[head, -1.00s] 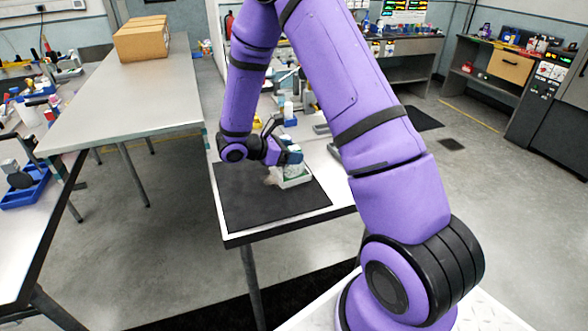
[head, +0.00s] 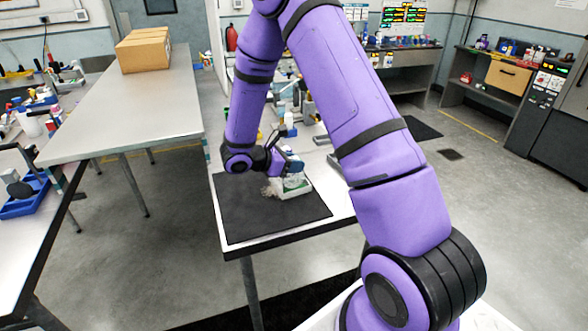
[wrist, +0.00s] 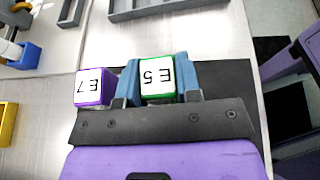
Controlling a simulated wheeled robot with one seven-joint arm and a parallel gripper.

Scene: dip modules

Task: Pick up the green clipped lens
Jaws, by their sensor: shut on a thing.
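A white block with green edges, marked E5 (wrist: 157,77), sits between the blue fingertips of my gripper (wrist: 157,90) in the wrist view. I take it to be the green clipped lens. The fingers touch it on both sides. In the head view my gripper (head: 293,165) is low over the black mat, with the green and white block (head: 293,187) under the fingertips. I cannot tell whether the block touches the mat. A purple-edged block marked E7 (wrist: 92,87) stands just outside the left finger in the wrist view.
The black mat (head: 235,215) covers the near end of the table. A small pale brown object (head: 271,188) lies beside the block. Grey trays (wrist: 140,8) lie beyond the blocks. A blue bin (wrist: 27,55) and a yellow bin (wrist: 8,122) are at the left.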

